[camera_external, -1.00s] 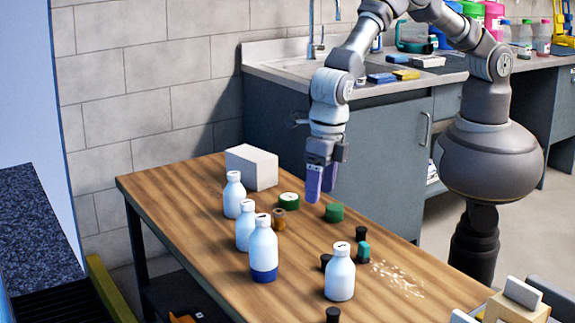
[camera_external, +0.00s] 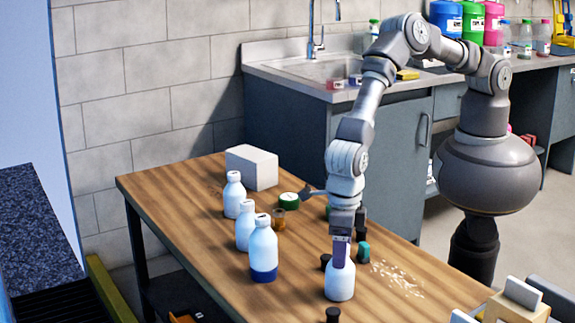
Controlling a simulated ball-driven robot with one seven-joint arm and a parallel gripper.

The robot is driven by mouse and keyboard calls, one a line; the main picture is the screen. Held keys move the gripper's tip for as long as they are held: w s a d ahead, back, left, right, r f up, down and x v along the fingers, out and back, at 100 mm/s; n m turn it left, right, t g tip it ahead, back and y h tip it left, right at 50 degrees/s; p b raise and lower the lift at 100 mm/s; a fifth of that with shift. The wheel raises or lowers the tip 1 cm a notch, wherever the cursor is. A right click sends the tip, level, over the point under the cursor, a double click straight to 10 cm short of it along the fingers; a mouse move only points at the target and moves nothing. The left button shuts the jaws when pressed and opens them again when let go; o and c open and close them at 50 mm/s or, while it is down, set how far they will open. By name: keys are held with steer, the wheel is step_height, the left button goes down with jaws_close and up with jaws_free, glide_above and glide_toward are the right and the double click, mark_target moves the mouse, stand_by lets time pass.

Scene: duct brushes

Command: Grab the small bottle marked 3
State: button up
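Several white bottles stand upright on the wooden table (camera_external: 190,200). One bottle (camera_external: 340,283) stands alone at the front right. A row on the left holds a far bottle (camera_external: 233,199), a middle one (camera_external: 245,232) and a taller one with a dark blue band (camera_external: 263,245). Their marks are too small to read, so I cannot tell which is 3. My gripper (camera_external: 341,262) points down over the front right bottle, its fingers at the bottle's top and hiding its cap and neck. I cannot tell whether the fingers grip it.
A white box (camera_external: 252,167) stands at the back left. A green lid (camera_external: 289,201), a small brown jar (camera_external: 278,220), a teal piece (camera_external: 363,252) and a black cap (camera_external: 333,315) lie around the bottles. Pale crumbs (camera_external: 398,278) are scattered right of the front bottle.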

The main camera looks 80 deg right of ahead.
jaws_close()
